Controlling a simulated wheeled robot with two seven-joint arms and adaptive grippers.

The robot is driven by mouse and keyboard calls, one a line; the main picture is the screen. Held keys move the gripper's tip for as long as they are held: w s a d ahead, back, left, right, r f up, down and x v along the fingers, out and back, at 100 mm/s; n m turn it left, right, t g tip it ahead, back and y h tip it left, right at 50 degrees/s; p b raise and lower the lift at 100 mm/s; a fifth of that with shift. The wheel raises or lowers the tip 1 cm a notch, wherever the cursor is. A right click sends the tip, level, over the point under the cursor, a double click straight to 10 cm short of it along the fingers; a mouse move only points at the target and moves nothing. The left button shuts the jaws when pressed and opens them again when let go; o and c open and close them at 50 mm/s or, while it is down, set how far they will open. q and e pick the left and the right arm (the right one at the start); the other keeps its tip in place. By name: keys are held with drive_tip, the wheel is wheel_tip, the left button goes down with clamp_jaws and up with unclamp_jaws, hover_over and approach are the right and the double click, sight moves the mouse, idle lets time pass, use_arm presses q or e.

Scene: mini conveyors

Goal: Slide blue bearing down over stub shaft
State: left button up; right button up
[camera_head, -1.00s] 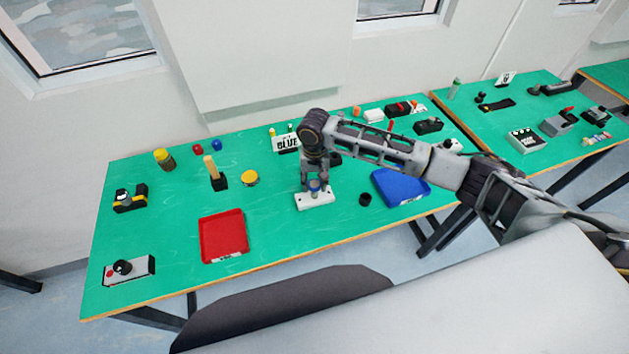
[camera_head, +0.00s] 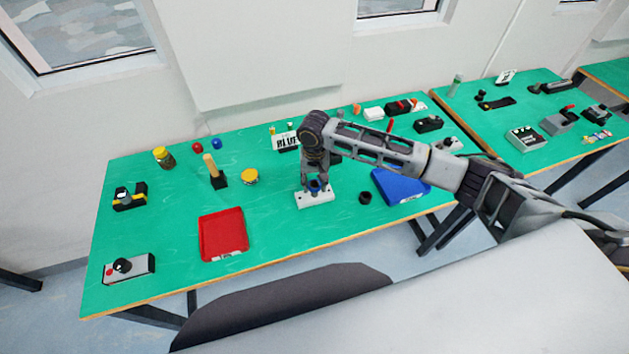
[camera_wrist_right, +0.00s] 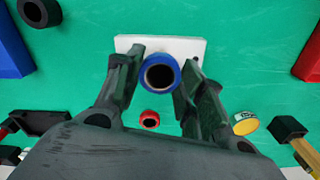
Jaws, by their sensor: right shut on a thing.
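The blue bearing (camera_wrist_right: 159,75) is a ring held between the two fingers of my right gripper (camera_wrist_right: 158,82). In the head view, my right gripper (camera_head: 314,185) points down, with the bearing (camera_head: 314,189) low between its fingertips, over the white base plate (camera_head: 325,197). The plate also shows behind the bearing in the wrist view (camera_wrist_right: 191,47). The bearing's bore looks dark, and the stub shaft cannot be made out. I cannot tell whether the bearing is around the shaft or above it. My left gripper is not in view.
A black ring (camera_head: 365,198) and a blue tray (camera_head: 388,188) lie right of the plate. A red tray (camera_head: 222,235) and a yellow-topped tin (camera_head: 250,177) are to its left. A red ring (camera_wrist_right: 149,119) shows in the wrist view. The mat in front of the plate is clear.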

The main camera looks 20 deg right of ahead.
drive_tip(key=shift+f, duration=0.65)
drive_tip(key=o, duration=1.1)
drive_tip(key=shift+r, duration=0.1)
drive_tip(key=shift+r, duration=5.95)
drive_tip(key=shift+s+f, duration=0.1)
drive_tip(key=shift+s, duration=0.05)
